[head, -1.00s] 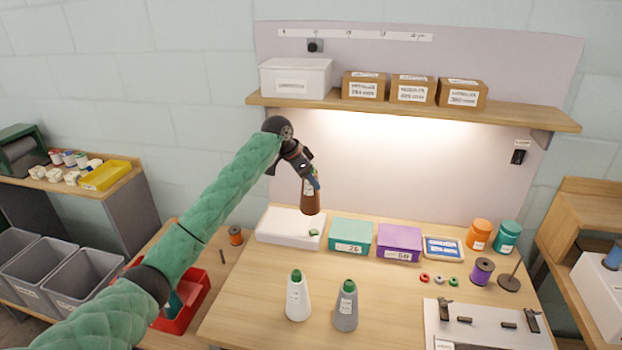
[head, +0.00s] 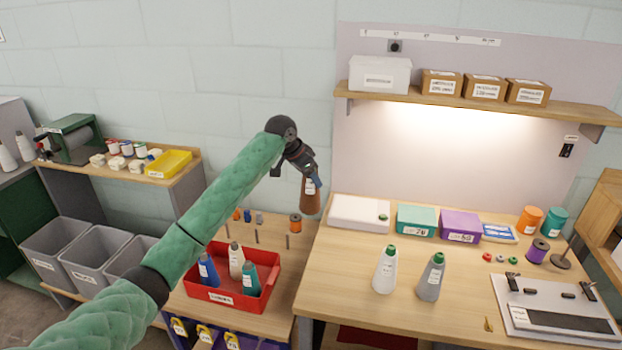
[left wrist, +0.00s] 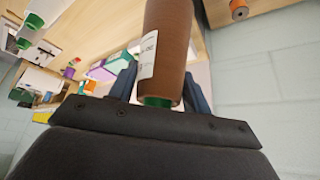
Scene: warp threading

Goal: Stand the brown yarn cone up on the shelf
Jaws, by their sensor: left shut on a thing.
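The brown yarn cone (head: 310,197) is held in the air by my left gripper (head: 312,180), left of the main table's back edge. In the left wrist view the brown cone (left wrist: 168,50) sits between the two blue fingers, with a white label and a green tip at its end nearest the wrist. My left gripper (left wrist: 160,92) is shut on it. The wooden shelf (head: 470,103) on the wall panel is to the right of and higher than the cone. My right gripper is not in view.
A white bin (head: 380,76) and several cardboard boxes (head: 484,88) stand on the shelf. Below the held cone is a low side bench with a red tray (head: 222,294) of cones. White (head: 385,270) and grey (head: 430,278) cones stand on the main table.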

